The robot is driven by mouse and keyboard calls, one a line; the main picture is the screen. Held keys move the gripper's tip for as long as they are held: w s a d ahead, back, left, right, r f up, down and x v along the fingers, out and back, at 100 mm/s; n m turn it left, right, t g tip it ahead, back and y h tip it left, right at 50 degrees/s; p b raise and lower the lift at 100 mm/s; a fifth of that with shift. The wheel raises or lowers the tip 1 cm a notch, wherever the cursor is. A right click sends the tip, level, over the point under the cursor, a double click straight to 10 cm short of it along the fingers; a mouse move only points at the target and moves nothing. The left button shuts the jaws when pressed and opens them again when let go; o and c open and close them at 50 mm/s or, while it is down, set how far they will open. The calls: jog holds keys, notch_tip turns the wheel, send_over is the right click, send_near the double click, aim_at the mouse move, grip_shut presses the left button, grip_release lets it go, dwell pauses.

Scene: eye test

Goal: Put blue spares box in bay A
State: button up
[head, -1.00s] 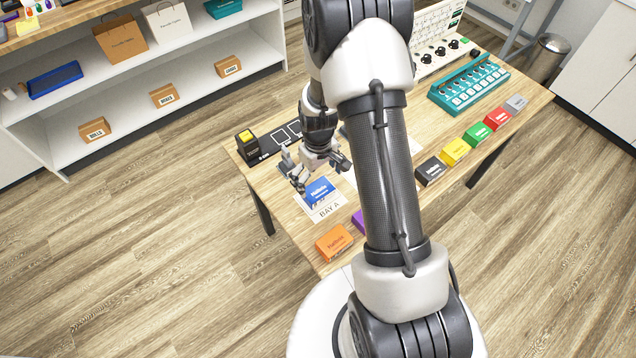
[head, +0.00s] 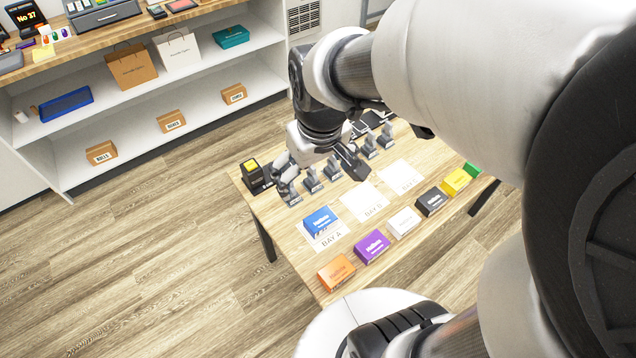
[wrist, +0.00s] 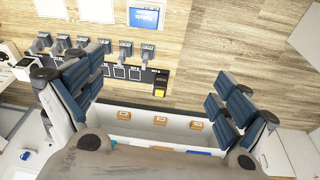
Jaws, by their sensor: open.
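The blue spares box (head: 321,219) lies flat on the white sheet marked BAY A (head: 332,241), with the sheet's label edge showing in front of it. The box also shows at the top of the wrist view (wrist: 143,18). My gripper (head: 322,172) is above the back part of the table, behind the box and apart from it. In the wrist view my gripper's (wrist: 158,98) fingers are spread wide with nothing between them.
The BAY B sheet (head: 362,203) and another sheet (head: 399,177) are bare. Orange (head: 336,273), purple (head: 371,247), white (head: 404,222) and black (head: 432,201) boxes line the front edge. Several grey upright pieces (head: 312,180) stand behind the bays.

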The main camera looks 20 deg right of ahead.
jog(key=s+a+r+t, duration=0.1)
jog(key=s+r, duration=0.2)
jog(key=s, duration=0.3)
jog(key=s+a+r+m+t, duration=0.1)
jog(key=s+a+r, duration=0.1)
jog(key=s, duration=0.4)
jog(key=shift+s+r, duration=0.25)
jog(key=shift+r, duration=0.3)
